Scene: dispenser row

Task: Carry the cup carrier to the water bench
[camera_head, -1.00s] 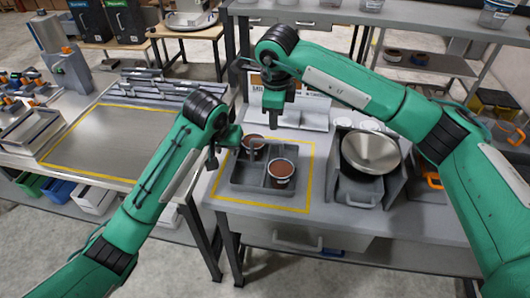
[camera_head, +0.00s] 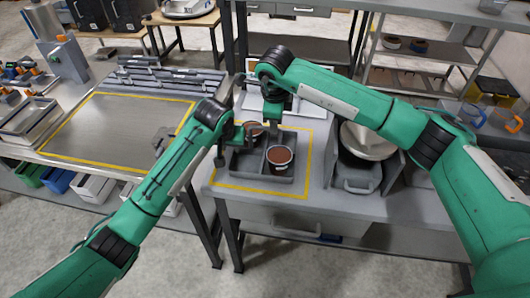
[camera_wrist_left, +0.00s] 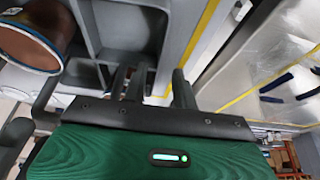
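The cup carrier is a grey divided tray (camera_head: 280,179) on the bench inside a yellow outline. A second brown-filled cup (camera_head: 254,131) stands at the back, partly hidden by my arms.
Left across a gap is another bench with a yellow-outlined bare metal area (camera_head: 120,130). A grey holder with a metal bowl (camera_head: 368,140) stands close right of the carrier. Small racks (camera_head: 165,78) line the left bench's back.

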